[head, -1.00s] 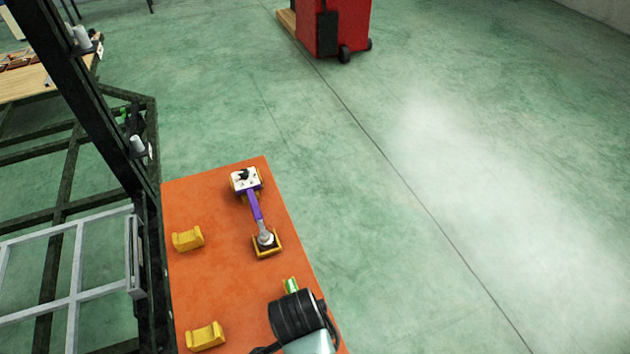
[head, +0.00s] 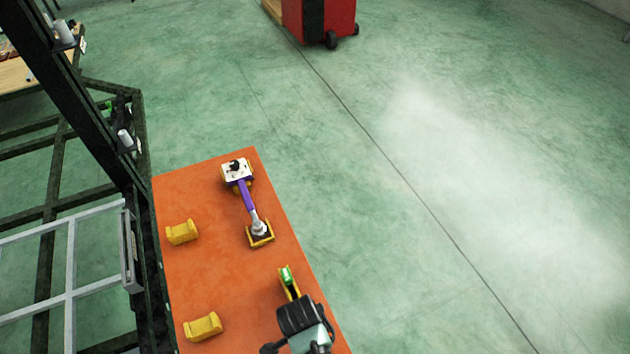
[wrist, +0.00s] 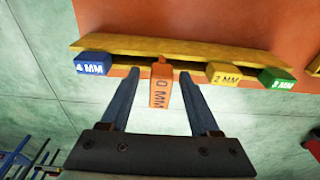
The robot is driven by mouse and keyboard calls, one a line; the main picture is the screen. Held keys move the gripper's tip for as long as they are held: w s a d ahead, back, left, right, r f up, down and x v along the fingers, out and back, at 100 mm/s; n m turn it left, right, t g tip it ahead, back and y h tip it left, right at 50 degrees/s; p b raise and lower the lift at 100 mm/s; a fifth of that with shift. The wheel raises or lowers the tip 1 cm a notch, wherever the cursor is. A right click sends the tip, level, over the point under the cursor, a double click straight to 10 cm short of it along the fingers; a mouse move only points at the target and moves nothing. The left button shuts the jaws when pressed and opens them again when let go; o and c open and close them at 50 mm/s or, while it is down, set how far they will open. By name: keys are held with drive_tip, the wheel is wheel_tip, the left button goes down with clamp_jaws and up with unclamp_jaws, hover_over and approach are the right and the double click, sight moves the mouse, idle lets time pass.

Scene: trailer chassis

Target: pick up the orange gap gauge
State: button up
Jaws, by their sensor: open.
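The orange gap gauge (wrist: 160,88) shows in the wrist view, with black lettering that reads like 0 MM. It sits in a yellow rack (wrist: 200,50) between a blue gauge (wrist: 92,65) marked 4 MM and a yellow gauge (wrist: 223,75) marked 2 MM. My gripper (wrist: 158,78) is open, with one finger on each side of the orange gauge and gaps showing between. In the head view my gripper's wrist (head: 303,320) is over the near end of the orange table and hides the orange gauge.
A green gauge (wrist: 277,80) stands right of the yellow one. On the orange table (head: 215,275) are yellow cradles (head: 182,232) and (head: 203,327) and a purple-handled tool (head: 247,195) on supports. A dark frame (head: 80,95) stands left. The floor to the right is clear.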

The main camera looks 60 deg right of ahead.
clamp_jaws()
drive_tip(key=shift+r, duration=0.1)
idle(0.4)
wheel_tip(320, 180, up, 12)
drive_tip(key=p, duration=0.1)
drive_tip(key=shift+f+p, duration=0.75)
drive_tip(key=shift+f, duration=4.4)
